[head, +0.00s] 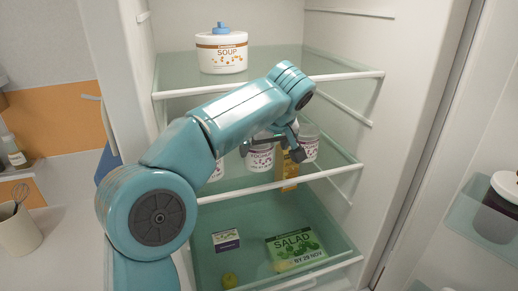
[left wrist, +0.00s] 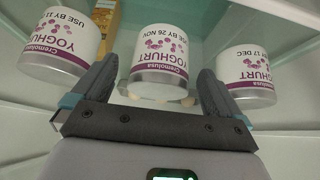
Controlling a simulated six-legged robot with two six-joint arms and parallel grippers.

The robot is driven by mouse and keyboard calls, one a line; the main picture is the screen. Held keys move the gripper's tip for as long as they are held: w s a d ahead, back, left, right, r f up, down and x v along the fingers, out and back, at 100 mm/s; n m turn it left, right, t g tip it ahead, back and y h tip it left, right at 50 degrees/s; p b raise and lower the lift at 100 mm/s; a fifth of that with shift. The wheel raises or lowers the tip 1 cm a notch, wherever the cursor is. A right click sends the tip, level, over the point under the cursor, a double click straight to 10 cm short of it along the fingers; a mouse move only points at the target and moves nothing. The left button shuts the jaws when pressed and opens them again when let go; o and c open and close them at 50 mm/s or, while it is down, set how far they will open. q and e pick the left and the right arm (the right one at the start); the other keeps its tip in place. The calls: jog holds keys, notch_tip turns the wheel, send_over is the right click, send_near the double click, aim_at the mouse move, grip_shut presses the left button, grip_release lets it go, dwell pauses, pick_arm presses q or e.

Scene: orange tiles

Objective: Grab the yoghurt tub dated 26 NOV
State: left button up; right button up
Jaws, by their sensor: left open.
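The yoghurt tub dated 26 NOV (left wrist: 158,55) is white with purple print and shows upside down in the middle of the left wrist view. In the head view, this tub (head: 260,157) stands on the middle fridge shelf, partly hidden by my arm. My left gripper (left wrist: 157,80) is open, one finger on each side of that tub, with gaps visible. It also shows in the head view (head: 272,149). A tub marked 11 (left wrist: 58,45), its month unclear, and a tub dated 17 DEC (left wrist: 246,68) stand on either side. My right gripper is not in view.
An orange carton (head: 287,172) stands between the middle tub and the right-hand tub (head: 308,147). A soup tub (head: 222,52) is on the shelf above. A salad pack (head: 296,247) and a small box (head: 226,240) lie below. The fridge side wall (head: 385,130) bounds the right.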

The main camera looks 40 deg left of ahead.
pick_arm(q)
jog(key=x, duration=0.3)
jog(key=a+x, duration=0.1)
jog(key=x, duration=0.1)
jog(key=shift+r+p, duration=0.25)
jog(key=shift+p, duration=0.05)
jog(key=shift+d+r, duration=0.1)
jog(key=shift+d, duration=0.35)
jog(key=shift+s+a, duration=0.1)
jog(key=shift+a, duration=0.2)
jog(key=c, duration=0.4)
jog(key=shift+a, duration=0.15)
jog(key=c, duration=0.5)
jog(key=shift+d, duration=0.25)
jog(key=shift+c, duration=0.5)
